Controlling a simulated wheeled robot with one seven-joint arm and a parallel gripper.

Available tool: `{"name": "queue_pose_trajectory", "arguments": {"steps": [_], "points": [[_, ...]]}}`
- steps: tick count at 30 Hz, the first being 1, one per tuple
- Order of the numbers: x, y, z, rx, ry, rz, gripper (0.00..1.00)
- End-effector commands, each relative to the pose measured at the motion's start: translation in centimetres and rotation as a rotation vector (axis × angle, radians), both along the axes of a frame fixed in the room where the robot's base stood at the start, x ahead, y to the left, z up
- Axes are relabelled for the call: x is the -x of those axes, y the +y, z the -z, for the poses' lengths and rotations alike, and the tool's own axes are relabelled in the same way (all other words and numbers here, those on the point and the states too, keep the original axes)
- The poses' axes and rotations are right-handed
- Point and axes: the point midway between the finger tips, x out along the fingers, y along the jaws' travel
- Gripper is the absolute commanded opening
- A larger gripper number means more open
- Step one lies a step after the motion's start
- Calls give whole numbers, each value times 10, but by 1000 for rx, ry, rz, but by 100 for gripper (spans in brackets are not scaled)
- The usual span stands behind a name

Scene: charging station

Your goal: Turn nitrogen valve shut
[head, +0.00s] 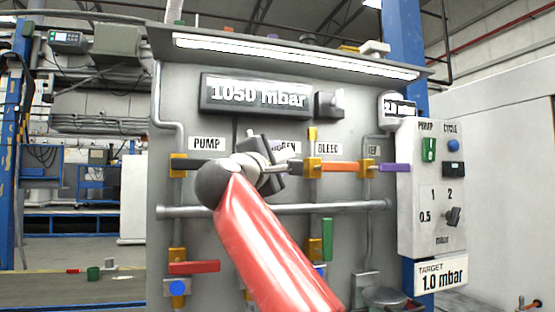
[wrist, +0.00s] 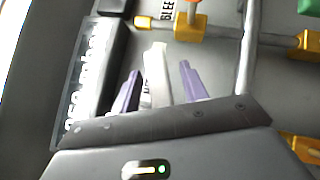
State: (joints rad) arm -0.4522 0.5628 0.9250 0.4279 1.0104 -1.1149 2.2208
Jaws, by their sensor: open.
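The nitrogen label (head: 288,147) is on the grey panel, partly covered by my gripper (head: 266,160). The nitrogen valve itself is hidden behind my gripper and arm in the head view. In the wrist view my gripper (wrist: 160,88) is open, with two purple fingers apart. A pale, whitish lever-like bar (wrist: 157,72) stands between the fingers, closer to the left one. It appears to be the nitrogen valve's handle, but its body is not clear. Whether either finger touches it I cannot tell.
Left is the pump valve (head: 178,165) with a black handle. Right is the bleed valve (head: 312,168) with an orange handle, also in the wrist view (wrist: 190,27). A purple handle (head: 394,168) is farther right. The display (head: 255,94) reads 1050 mbar. A horizontal pipe (head: 345,207) runs below.

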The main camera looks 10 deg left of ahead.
Motion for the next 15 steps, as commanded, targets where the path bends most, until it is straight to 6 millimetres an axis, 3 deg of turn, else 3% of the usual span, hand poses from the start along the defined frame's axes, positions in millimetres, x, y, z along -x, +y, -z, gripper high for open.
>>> {"name": "queue_pose_trajectory", "arguments": {"steps": [15], "points": [[65,20,21,0,-1,0,44]]}}
